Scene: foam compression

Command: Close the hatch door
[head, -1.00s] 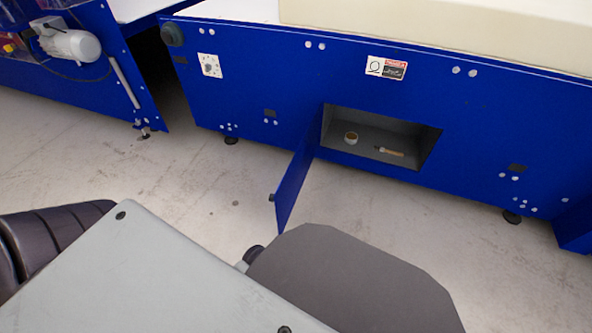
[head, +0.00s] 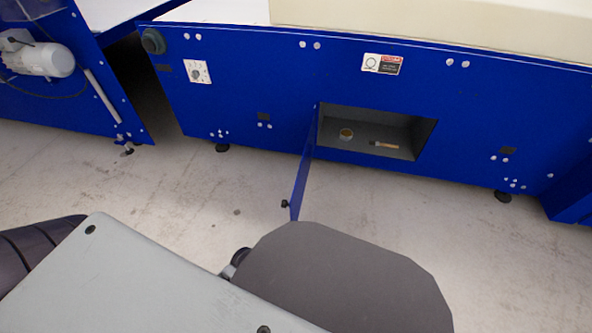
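The blue hatch door (head: 303,170) stands wide open, hinged at the left edge of the hatch opening (head: 425,138) and swung out toward me. A small dark knob shows near its free lower end. The opening is in the blue side panel of the machine (head: 240,90). Inside lie a small round roll (head: 346,133) and a thin brown-and-dark tool (head: 385,145). Neither of my grippers is in view; only grey and dark parts of my own body show at the bottom, below the door.
A second blue machine with a grey motor (head: 40,55) stands at the left, with a dark gap between the two. A cream foam block (head: 430,30) lies on top of the main machine. The concrete floor (head: 180,190) in front is clear.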

